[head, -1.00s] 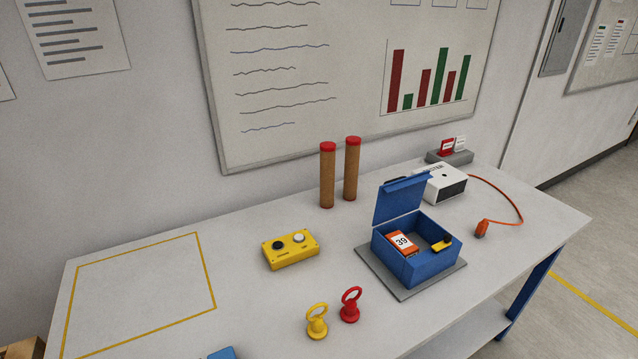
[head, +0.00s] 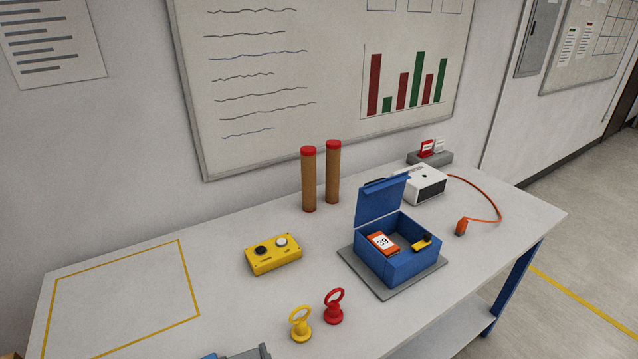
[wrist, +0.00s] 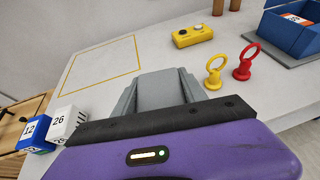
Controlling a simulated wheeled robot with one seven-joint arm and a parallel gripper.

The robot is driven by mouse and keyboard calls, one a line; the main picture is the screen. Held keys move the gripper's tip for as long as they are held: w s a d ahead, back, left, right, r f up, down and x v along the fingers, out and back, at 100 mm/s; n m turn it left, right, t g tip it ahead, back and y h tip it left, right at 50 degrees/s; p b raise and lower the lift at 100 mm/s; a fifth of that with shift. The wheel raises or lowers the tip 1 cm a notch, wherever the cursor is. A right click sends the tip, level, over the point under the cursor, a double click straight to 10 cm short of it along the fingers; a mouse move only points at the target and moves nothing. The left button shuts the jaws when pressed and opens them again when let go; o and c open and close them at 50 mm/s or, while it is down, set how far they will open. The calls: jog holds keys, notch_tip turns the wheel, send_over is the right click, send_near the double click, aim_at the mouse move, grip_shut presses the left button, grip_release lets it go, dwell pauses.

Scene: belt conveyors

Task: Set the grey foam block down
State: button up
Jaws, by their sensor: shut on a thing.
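The grey foam block (wrist: 163,91) is between the fingers of my gripper (wrist: 162,88) in the wrist view. My gripper is shut on it, and the purple gripper body fills the bottom of that view. The block appears over the front part of the white table (head: 130,335); whether it touches the top I cannot tell. In the head view a small grey part shows at the bottom edge, too cut off to tell block from finger. A yellow-outlined rectangle (head: 181,259) on the table's left is empty; it also shows in the wrist view (wrist: 137,55).
A yellow button box (head: 273,255), yellow ring (head: 301,326) and red ring (head: 334,308) stand mid-table. An open blue box (head: 397,267) is at right, two brown posts (head: 309,182) behind. Blue (wrist: 35,134) and white (wrist: 66,121) numbered cubes are at left in the wrist view.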

jog(key=d+f+m+h, duration=0.1)
jog(key=d+f, duration=0.5)
jog(key=d, duration=0.4)
jog(key=d+f+m+h, duration=0.2)
jog(key=d+f, duration=0.4)
jog(key=d, duration=0.5)
jog(key=s+d+f+m+t+h, duration=0.1)
jog(key=d+f+h, duration=0.1)
jog(key=d+f, duration=0.4)
jog(key=d, duration=0.5)
jog(key=shift+f+m, duration=0.15)
jog(key=shift+m, duration=0.15)
jog(key=shift+d, duration=0.15)
